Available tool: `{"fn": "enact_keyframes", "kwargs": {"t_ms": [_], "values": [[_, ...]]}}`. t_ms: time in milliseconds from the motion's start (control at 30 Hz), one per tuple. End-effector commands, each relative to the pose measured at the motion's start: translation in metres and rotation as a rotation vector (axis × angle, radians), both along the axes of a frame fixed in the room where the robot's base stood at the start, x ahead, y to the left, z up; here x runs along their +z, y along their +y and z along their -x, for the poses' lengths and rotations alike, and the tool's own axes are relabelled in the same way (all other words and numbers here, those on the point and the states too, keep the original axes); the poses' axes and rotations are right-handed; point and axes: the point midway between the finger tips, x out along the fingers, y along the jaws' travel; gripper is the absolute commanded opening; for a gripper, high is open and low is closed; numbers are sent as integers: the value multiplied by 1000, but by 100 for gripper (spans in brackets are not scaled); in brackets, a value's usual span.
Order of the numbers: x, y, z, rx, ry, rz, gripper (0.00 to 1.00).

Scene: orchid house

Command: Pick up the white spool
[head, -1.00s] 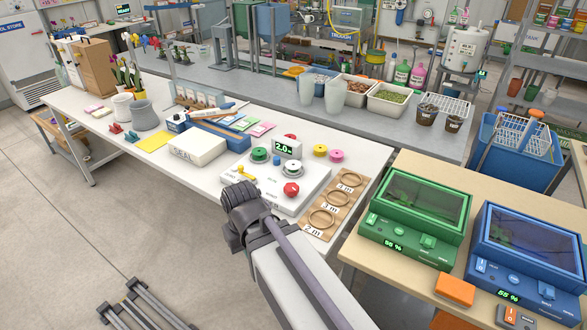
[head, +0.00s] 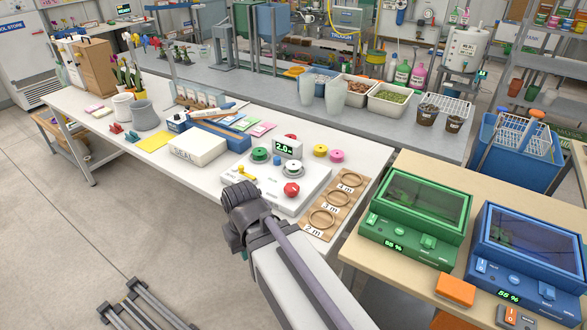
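The white spool (head: 293,167) sits on the pale board of the winding station (head: 258,183) on the white bench. It is just in front of a small white meter (head: 287,149) with a green "2.0" display. A green spool (head: 260,154) is to its left and a red knob or spool (head: 291,190) is in front of it. My arm's dark grey joint shows in front of the board, apart from the white spool. My gripper's fingers do not show.
Yellow (head: 320,150) and pink (head: 336,156) spools stand behind right. A brown card with wire rings (head: 321,218) lies right of the board. A white box (head: 198,148) labelled "SEAL" is left. Green (head: 398,245) and blue (head: 500,285) machines occupy the right table.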

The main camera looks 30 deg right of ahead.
Motion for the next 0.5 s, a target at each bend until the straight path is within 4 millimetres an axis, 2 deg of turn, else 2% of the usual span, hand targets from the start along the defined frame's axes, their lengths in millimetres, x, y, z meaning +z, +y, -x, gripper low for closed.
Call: {"fn": "enact_keyframes", "kwargs": {"t_ms": [67,500], "values": [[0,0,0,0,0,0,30],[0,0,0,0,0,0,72]]}}
